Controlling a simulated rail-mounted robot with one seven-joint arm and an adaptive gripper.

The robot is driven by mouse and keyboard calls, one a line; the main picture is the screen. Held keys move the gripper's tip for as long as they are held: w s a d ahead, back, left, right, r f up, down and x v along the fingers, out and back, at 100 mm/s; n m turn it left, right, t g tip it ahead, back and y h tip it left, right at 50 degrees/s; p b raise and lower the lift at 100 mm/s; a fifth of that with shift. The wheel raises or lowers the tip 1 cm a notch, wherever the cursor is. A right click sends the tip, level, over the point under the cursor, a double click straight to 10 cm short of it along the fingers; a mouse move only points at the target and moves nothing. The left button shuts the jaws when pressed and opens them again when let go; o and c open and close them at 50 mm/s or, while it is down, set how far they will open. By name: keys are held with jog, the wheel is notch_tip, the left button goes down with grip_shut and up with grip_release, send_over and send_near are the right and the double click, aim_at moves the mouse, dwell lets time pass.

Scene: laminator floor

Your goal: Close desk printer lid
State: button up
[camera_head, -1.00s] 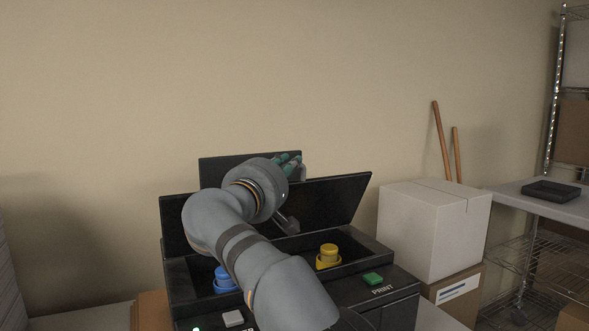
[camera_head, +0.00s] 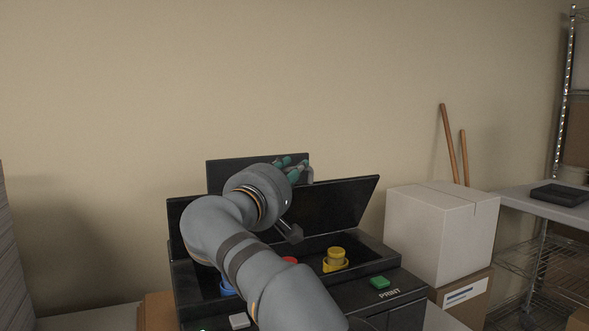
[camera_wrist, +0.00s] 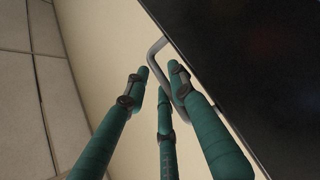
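The desk printer (camera_head: 365,322) is black, and its lid (camera_head: 345,207) stands raised at the back, tilted. In the wrist view the dark lid (camera_wrist: 255,65) fills the right side, with a grey bar handle (camera_wrist: 154,52) along its edge. My gripper (camera_head: 294,168) is at the lid's upper edge in the head view; its green fingers point away from the camera. In the wrist view my gripper (camera_wrist: 160,78) has its fingers spread at the handle, the right finger overlapping it. I cannot tell whether they touch. My arm hides the lid's middle.
Inside the printer are a yellow cartridge (camera_head: 336,258), a red one (camera_head: 290,259) and a partly hidden blue one (camera_head: 227,289). A green button (camera_head: 379,282) is on the front. A white box (camera_head: 440,230) stands close on the right; a wall is behind.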

jog(key=r+v, duration=0.1)
jog(key=v, duration=0.9)
jog(key=shift+s+f, duration=0.2)
jog(key=shift+f, duration=0.2)
jog(key=shift+c, duration=0.3)
